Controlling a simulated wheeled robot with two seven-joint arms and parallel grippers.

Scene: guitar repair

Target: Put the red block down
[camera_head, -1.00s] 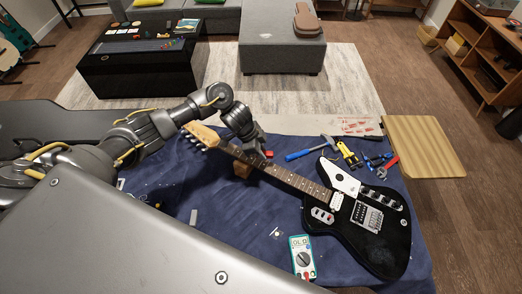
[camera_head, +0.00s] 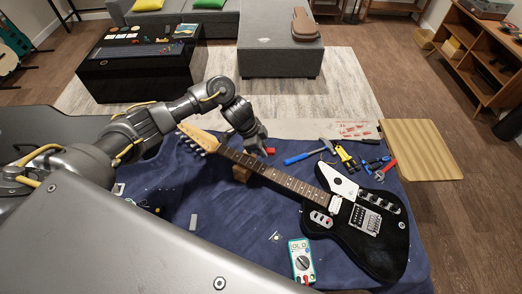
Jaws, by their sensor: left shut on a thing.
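The red block (camera_head: 270,151) is small and shows at the tip of my left gripper (camera_head: 262,146), just behind the guitar neck, over the blue cloth (camera_head: 290,143). My left gripper is shut on it. The fingers and my wrist hide part of the block. I cannot tell whether the block touches the cloth. My right gripper is not in view.
A blue hammer (camera_head: 305,154), yellow-handled tool (camera_head: 345,156) and red wrench (camera_head: 385,169) lie to the right. A multimeter (camera_head: 301,261) lies in front.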

